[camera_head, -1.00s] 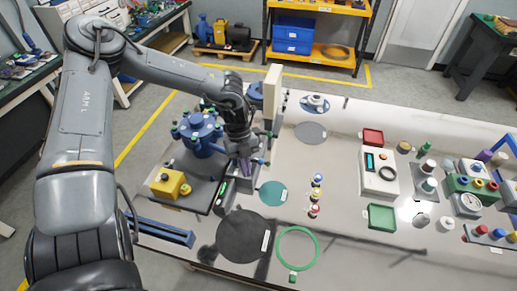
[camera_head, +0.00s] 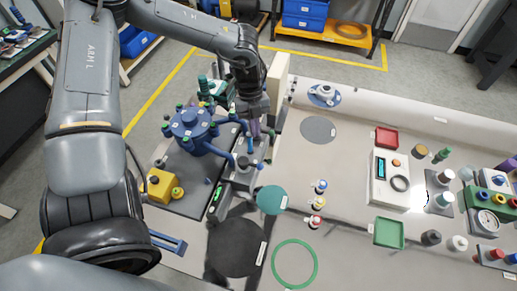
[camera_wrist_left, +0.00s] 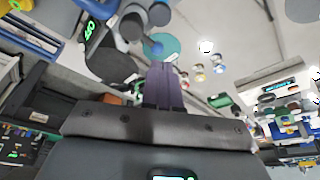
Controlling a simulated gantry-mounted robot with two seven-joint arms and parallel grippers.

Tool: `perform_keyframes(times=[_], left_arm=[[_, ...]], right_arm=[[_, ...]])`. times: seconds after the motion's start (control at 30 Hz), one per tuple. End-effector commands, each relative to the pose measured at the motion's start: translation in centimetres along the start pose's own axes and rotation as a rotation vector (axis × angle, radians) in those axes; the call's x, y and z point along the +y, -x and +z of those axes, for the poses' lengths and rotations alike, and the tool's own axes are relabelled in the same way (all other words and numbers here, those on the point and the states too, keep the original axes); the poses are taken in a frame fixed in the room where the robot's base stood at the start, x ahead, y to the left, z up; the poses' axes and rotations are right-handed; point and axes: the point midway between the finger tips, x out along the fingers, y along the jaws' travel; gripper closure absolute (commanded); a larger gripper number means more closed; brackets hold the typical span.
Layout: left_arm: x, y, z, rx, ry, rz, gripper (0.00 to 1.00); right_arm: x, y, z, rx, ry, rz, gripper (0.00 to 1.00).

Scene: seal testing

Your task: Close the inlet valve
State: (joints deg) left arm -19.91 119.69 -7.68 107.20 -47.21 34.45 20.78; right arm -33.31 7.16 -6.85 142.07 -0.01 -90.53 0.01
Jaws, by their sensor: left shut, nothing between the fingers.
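The blue flanged test vessel (camera_head: 190,125) with green-capped bolts stands on a dark base plate. Just right of it is a grey valve block (camera_head: 245,175) with small blue-ended handles. I cannot tell for sure which of these is the inlet valve. My left gripper (camera_head: 256,138) is above and behind the valve block, pointing down, its purple fingers shut and empty. In the left wrist view the shut purple fingers (camera_wrist_left: 164,85) show beside grey cylinders (camera_wrist_left: 131,26) and a blue handle end (camera_wrist_left: 152,48). Contact cannot be made out. My right gripper is out of view.
A cream upright block (camera_head: 277,80) stands close right of my left gripper. A yellow block (camera_head: 160,184) sits at the left of the base plate. A teal disc (camera_head: 271,200), black disc (camera_head: 237,247) and green ring (camera_head: 294,264) lie in front.

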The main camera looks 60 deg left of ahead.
Motion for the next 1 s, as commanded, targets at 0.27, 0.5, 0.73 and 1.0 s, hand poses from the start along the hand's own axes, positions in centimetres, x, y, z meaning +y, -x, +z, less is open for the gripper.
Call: perform_keyframes(times=[0.27, 0.5, 0.73, 1.0], left_arm=[[0.0, -0.3, 0.0, 0.000, 0.000, 0.001, 1.00], [0.1, -2.8, 0.0, 0.001, 0.001, 0.003, 1.00], [0.1, -6.5, 0.1, 0.001, 0.001, 0.004, 1.00], [0.1, -9.4, 0.1, 0.000, 0.000, 0.002, 1.00]], right_arm=[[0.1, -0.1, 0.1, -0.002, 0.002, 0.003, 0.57], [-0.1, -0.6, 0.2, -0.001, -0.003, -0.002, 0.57], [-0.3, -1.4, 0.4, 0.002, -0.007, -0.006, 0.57], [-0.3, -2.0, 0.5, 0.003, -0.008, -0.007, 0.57]])
